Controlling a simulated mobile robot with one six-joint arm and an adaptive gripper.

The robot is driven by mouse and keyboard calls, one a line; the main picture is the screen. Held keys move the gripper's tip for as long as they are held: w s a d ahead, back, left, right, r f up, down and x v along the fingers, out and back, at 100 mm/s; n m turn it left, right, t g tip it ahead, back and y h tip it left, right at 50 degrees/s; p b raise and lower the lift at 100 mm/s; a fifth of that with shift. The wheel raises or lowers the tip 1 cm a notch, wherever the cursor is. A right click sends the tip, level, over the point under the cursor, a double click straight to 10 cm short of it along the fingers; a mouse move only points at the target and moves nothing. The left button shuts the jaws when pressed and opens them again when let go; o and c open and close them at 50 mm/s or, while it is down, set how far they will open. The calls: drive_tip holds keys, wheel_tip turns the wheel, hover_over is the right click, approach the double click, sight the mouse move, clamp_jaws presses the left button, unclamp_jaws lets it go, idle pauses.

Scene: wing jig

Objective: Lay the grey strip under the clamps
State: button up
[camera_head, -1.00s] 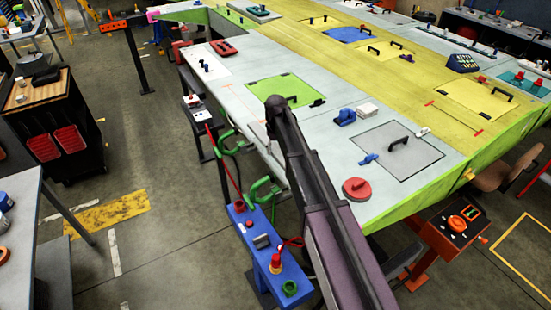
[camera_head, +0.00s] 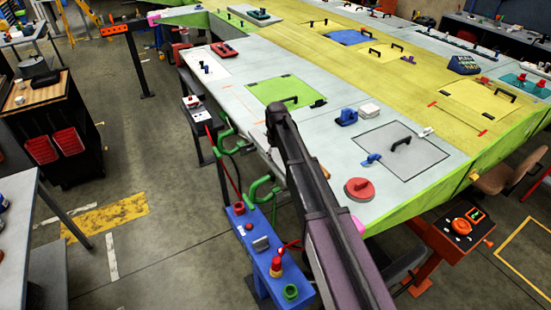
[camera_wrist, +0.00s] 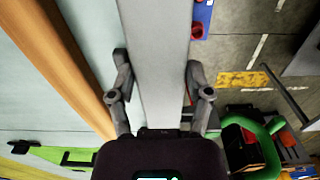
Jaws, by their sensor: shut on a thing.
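A long flat grey strip (camera_wrist: 162,70) runs up the middle of the wrist view. My gripper (camera_wrist: 158,68) is shut on it, with one finger along each side. The strip's upper end is out of that view. Green clamps (camera_head: 262,190) and (camera_head: 225,138) line the near left edge of the wing table in the head view. A green clamp (camera_wrist: 238,128) also shows right of my gripper in the wrist view, apart from the strip. My arm hides the gripper in the head view, and I cannot make out the strip there.
The wing table (camera_head: 315,135) carries a green panel (camera_head: 284,89), a grey panel (camera_head: 385,140), a blue device (camera_head: 347,117) and a red round piece (camera_head: 359,188). A blue bench (camera_head: 262,250) stands below the clamps. An orange-brown rail (camera_wrist: 62,62) lies left of the strip.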

sight(277, 156)
drive_tip(key=shift+f+b, duration=0.6)
idle(0.3)
drive_tip(key=o, duration=1.3)
drive_tip(key=shift+r, duration=0.1)
wheel_tip(277, 156, up, 13)
drive_tip(key=p, duration=1.3)
drive_tip(key=shift+s+d, duration=0.1)
drive_tip(key=s+d+m, duration=0.6)
drive_tip(key=s+d, duration=1.6)
drive_tip(key=s, duration=0.3)
drive_tip(key=shift+s+d+m, duration=0.25)
drive_tip(key=shift+s+m, duration=0.05)
drive_tip(key=shift+m, duration=0.1)
